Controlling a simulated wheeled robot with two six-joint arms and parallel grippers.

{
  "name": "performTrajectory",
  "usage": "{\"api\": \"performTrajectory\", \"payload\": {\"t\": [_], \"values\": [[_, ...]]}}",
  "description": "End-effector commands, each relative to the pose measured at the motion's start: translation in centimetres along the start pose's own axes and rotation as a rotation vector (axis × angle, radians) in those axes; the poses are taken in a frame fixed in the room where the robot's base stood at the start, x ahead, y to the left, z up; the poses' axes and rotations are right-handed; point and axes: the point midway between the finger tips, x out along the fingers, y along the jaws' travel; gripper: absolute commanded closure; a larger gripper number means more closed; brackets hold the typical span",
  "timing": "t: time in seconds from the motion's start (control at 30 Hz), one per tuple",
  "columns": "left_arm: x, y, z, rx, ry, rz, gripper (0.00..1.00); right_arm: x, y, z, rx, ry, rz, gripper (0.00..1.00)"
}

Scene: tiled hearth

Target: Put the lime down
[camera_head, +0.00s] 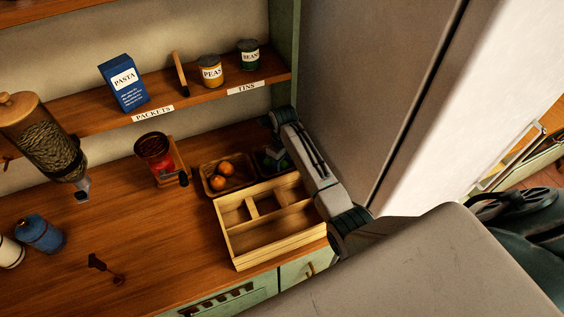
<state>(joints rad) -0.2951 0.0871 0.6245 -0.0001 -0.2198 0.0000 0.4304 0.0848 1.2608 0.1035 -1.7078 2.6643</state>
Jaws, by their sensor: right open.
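My right arm reaches in from the right over the counter. My right gripper (276,157) is small and dark at the end of the arm, low over a dark tray (260,166) beside the wooden tray of oranges. It is open. A small dark green patch shows at the gripper, and I cannot tell for sure whether it is the lime. The arm link hides the right part of this tray. My left gripper is not in view.
A wooden tray (206,189) holds oranges (222,174). An empty divided wooden box (236,247) stands in front. A red grinder (155,160), a blue canister (40,234) and a glass dispenser (45,140) stand left. Above is a shelf with a pasta packet (124,83) and tins (210,71). A tall grey cabinet (365,80) bounds the right.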

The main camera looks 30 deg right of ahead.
Motion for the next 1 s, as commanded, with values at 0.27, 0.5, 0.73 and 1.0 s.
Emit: {"api": "performTrajectory", "payload": {"t": [0.27,0.5,0.73,1.0], "values": [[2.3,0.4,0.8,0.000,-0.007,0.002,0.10,-4.6,-0.1,0.1,0.000,-0.007,-0.005,0.55],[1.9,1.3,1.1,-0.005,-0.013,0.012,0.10,-10.5,0.0,0.0,0.000,-0.002,-0.001,0.55],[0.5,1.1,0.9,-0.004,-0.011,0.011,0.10,-11.7,0.0,0.0,0.000,-0.001,-0.001,0.55],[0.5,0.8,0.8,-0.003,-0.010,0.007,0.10,-11.7,0.0,0.0,0.000,-0.001,-0.001,0.55]]}}
